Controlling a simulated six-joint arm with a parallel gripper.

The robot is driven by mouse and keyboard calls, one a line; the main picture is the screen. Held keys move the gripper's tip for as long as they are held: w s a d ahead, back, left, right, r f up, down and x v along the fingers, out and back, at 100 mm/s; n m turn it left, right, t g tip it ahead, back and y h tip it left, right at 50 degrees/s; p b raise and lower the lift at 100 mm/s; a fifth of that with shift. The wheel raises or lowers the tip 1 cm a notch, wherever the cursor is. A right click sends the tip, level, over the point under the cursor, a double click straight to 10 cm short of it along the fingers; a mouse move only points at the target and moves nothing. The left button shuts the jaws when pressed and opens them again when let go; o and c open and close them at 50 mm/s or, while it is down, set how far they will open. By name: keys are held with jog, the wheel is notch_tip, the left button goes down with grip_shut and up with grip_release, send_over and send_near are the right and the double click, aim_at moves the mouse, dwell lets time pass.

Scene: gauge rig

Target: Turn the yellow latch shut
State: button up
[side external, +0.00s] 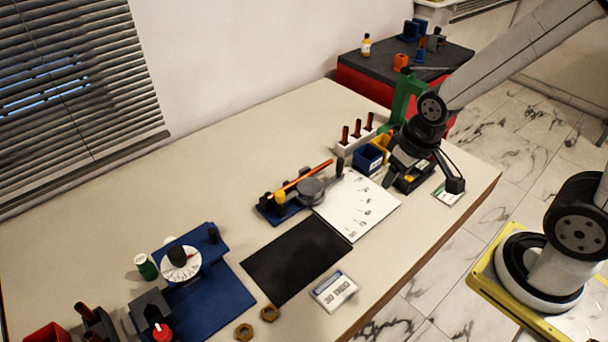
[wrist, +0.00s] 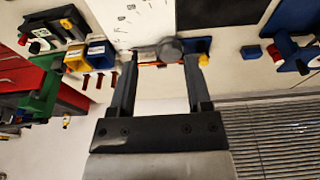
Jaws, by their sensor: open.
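The yellow latch appears as a small yellow knob (side external: 279,197) on a blue base (side external: 268,210) in the middle of the table. An orange bar (side external: 308,176) runs from beside it toward the upper right, past a grey round part (side external: 312,190). In the wrist view the yellow knob (wrist: 204,61) shows just right of my right finger. The grey round part (wrist: 170,49) shows between and beyond the fingertips. My gripper (side external: 422,182) is open and empty, right of the latch rig and apart from it, over the table's right part. The latch's exact angle is too small to tell.
A white sheet with markings (side external: 358,210) and a black mat (side external: 297,260) lie in front of the rig. Blue (side external: 369,157) and yellow bins and a green stand (side external: 403,98) are near my gripper. A blue dial gauge rig (side external: 212,290) stands at lower left.

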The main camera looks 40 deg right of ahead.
jog(key=shift+o, duration=0.3)
jog(key=shift+w+a, duration=0.1)
jog(key=shift+w, duration=0.45)
jog(key=m+g, duration=0.3)
jog(key=m, duration=0.6)
send_over(280, 193)
jog(key=f, duration=0.8)
jog(key=shift+s+d+f, duration=0.2)
jog(key=shift+f, duration=0.1)
jog(key=shift+w+a+f, duration=0.2)
jog(key=shift+w+f, duration=0.05)
jog(key=shift+f, duration=0.05)
jog(key=shift+f, duration=0.1)
jog(key=shift+f, duration=3.8)
grip_shut()
